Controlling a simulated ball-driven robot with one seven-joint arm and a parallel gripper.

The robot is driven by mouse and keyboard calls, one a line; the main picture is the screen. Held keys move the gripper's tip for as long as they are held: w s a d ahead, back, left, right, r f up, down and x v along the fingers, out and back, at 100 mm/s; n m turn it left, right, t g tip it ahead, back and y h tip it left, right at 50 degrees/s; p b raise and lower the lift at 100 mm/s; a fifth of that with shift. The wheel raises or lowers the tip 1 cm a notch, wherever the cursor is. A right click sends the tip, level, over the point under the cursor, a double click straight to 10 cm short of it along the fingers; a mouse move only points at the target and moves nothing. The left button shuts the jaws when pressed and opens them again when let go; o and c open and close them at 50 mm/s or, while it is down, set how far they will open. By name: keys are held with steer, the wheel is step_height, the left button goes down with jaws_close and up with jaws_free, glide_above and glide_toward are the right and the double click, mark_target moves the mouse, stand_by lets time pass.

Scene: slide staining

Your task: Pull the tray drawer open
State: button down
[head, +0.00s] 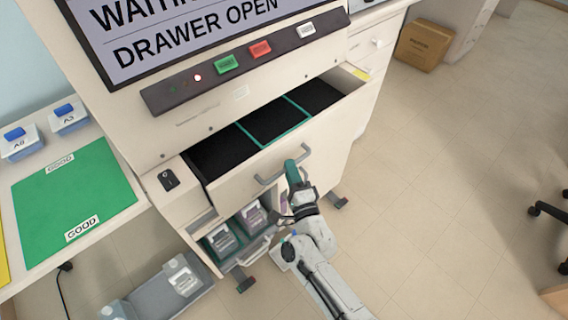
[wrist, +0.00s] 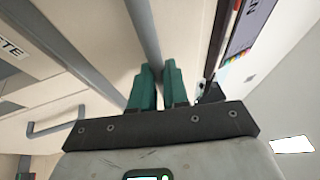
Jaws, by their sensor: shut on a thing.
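The tray drawer (head: 328,124) of the cream cabinet stands open. Its dark interior shows, with a green-outlined section in the middle. A grey bar handle (head: 266,180) runs across its front. My gripper (head: 292,172) is at the handle, with its green fingers shut on the bar. In the wrist view the handle bar (wrist: 143,30) passes at the tips of the two green fingers (wrist: 154,80), which are close together. The exact contact is partly hidden by the fingers.
A screen (head: 190,30) reading "DRAWER OPEN" and a button panel (head: 240,65) sit above the drawer. A lower compartment holds boxes (head: 222,240). A side table with a green mat (head: 75,195) stands at left. The floor (head: 440,180) at right is mostly clear.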

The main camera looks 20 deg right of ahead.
steer(key=s+d+b, duration=0.1)
steer(key=s+d, duration=0.2)
steer(key=s, duration=0.6)
steer(key=s+d+b, duration=0.1)
steer(key=s+d, duration=0.1)
steer(key=s, duration=0.7)
steer(key=shift+d, duration=0.4)
steer(key=c, duration=1.1)
jaws_free()
steer(key=b+v, duration=0.1)
steer(key=v, duration=1)
steer(key=shift+w, duration=0.15)
